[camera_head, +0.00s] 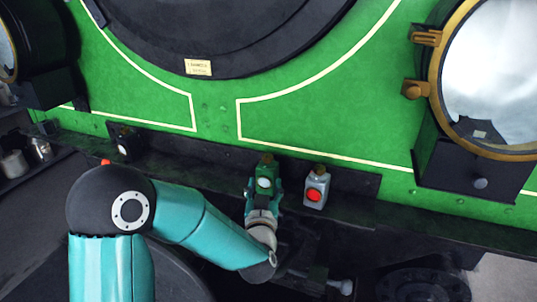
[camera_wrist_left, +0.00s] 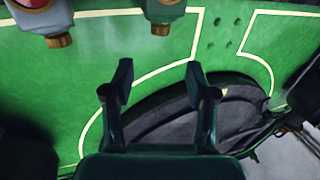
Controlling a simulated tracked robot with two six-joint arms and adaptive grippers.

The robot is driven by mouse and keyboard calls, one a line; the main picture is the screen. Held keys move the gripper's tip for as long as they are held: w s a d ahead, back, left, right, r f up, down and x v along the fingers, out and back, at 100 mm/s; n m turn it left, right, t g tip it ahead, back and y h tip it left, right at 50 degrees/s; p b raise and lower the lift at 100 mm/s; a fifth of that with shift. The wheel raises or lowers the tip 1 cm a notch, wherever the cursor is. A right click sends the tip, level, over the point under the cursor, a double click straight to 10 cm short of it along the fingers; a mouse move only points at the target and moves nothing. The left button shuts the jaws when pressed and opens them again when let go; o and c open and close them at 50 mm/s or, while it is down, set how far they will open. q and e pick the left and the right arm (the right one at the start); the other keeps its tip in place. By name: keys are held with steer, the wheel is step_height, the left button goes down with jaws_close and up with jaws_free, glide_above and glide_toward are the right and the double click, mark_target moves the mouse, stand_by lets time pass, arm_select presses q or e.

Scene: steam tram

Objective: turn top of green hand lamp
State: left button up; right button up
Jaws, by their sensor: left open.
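The green hand lamp (camera_head: 265,179) stands on the dark ledge before the green tram front, with a round pale lens and a brass top. In the left wrist view the green lamp (camera_wrist_left: 164,11) shows upside down at the top edge, its brass top (camera_wrist_left: 160,29) pointing down. My left gripper (camera_head: 264,192) is just in front of the lamp in the head view and hides its lower part. In the left wrist view the left gripper (camera_wrist_left: 159,78) has its fingers spread with nothing between them; the lamp lies outside them. My right gripper is not in view.
A grey lamp (camera_head: 316,188) with a red lens stands close to the right of the green one. A black lamp (camera_head: 123,143) stands farther left. A big brass-rimmed headlamp (camera_head: 496,75) is at the right. The green tram wall (camera_head: 330,110) rises behind the ledge.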

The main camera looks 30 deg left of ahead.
mark_target(267, 160)
arm_select(q)
steer(key=p+x, duration=0.3)
steer(key=x, duration=1)
steer(key=shift+w+a, duration=0.25)
